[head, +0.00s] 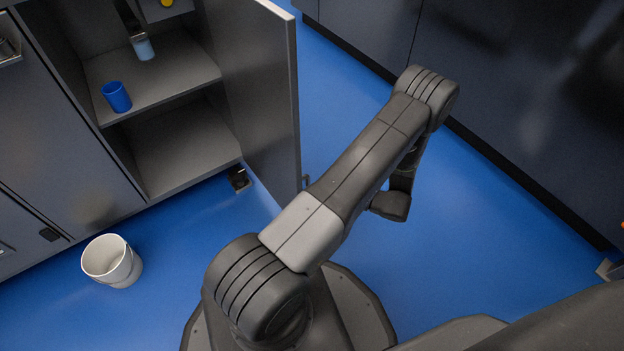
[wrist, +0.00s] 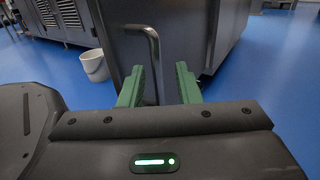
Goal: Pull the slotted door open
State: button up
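The cabinet door (head: 268,95) stands wide open in the head view, swung out from its cabinet. I cannot make out slots on it. A bent metal bar handle (wrist: 153,48) is on a dark panel in the wrist view, and a bit of a handle (head: 305,182) shows at the door's outer face in the head view. My gripper (wrist: 160,68) is open, its two green fingers spread. The handle bar runs down between the fingers in the picture, nearer the left one, with no clear contact. In the head view my arm hides the fingers.
The open cabinet's shelf (head: 168,82) holds a blue cup (head: 117,97) and a light blue thing (head: 144,49). A white bucket (head: 112,262) stands on the blue floor at left. Dark cabinets (head: 500,90) line the right side. Floor between is clear. Vented panels (wrist: 55,14) show at far left.

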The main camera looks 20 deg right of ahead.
aim_at(308, 181)
jog(key=p+v, duration=0.1)
jog(key=v, duration=0.7)
jog(key=b+x, duration=0.3)
jog(key=x, duration=1)
jog(key=shift+w+a, duration=0.15)
jog(key=shift+a, duration=0.05)
